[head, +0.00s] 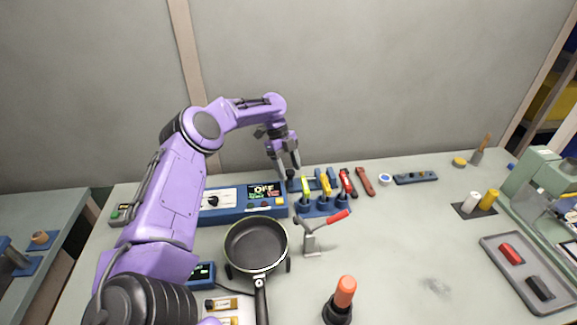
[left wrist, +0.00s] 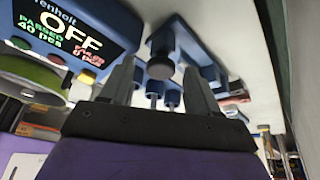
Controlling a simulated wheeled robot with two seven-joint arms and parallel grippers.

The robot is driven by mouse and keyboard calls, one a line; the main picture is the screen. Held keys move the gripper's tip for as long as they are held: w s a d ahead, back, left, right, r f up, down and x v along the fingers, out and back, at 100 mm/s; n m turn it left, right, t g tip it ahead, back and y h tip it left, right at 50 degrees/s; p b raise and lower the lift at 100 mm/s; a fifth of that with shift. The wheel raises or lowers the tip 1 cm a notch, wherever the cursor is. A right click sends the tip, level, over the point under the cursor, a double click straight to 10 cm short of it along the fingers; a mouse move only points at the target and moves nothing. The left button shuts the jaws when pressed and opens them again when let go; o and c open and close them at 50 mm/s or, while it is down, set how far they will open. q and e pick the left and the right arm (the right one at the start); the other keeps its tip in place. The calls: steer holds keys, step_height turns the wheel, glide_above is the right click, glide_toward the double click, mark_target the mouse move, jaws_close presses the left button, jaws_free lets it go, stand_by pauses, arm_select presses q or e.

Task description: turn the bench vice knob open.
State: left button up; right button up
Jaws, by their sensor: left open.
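The blue bench vice (head: 327,178) stands at the back of the bench, right of the blue control box, partly hidden behind the screwdriver rack. In the left wrist view its blue body (left wrist: 190,45) carries a dark round knob (left wrist: 160,66). My left gripper (head: 287,167) points down just left of the vice in the head view; it is open and empty. In the left wrist view its two fingers (left wrist: 160,82) stand to either side of the knob in the picture; I cannot tell whether they touch it. My right gripper is not in view.
The blue control box (head: 225,213) shows "OFF" on its display. A screwdriver rack (head: 318,208) with yellow and red handles stands in front of the vice. A black pan (head: 256,243), red-handled clamp (head: 312,243) and orange-topped cylinder (head: 344,295) stand nearer. The bench's middle right is clear.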

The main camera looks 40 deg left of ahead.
arm_select(q)
steer(key=c, duration=1)
steer(key=shift+c, duration=0.2)
